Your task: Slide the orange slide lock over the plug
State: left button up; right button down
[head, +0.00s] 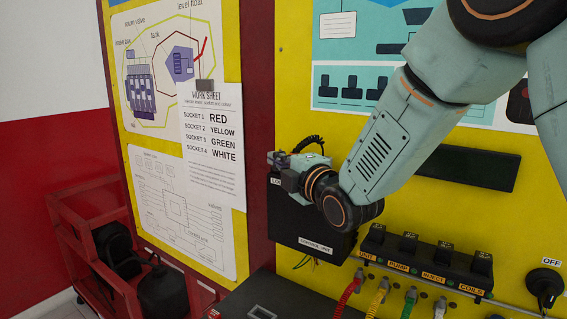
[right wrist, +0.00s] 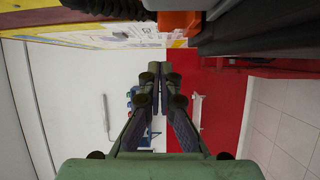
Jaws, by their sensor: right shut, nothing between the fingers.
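My right gripper (head: 279,168) is at the upper left corner of the black control unit (head: 312,228) in the head view. In the right wrist view its two fingers (right wrist: 155,72) are together with nothing between them. An orange block (right wrist: 180,22), which looks like the slide lock, shows at the top of the right wrist view, beside and apart from the fingertips. Dark parts next to it are cut by the frame edge; I cannot tell which is the plug. In the head view the lock and plug are not visible around the gripper. My left gripper is not in view.
A black coiled cable (head: 308,143) rises behind the gripper. A row of black switches (head: 428,258) with coloured plugs below is to the right. A worksheet (head: 212,150) hangs on the panel at left. A red cart (head: 85,250) stands lower left.

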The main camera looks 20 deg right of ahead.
jog(key=b+v, duration=0.2)
jog(key=v, duration=0.8)
jog(key=shift+a, duration=0.15)
dwell(0.4)
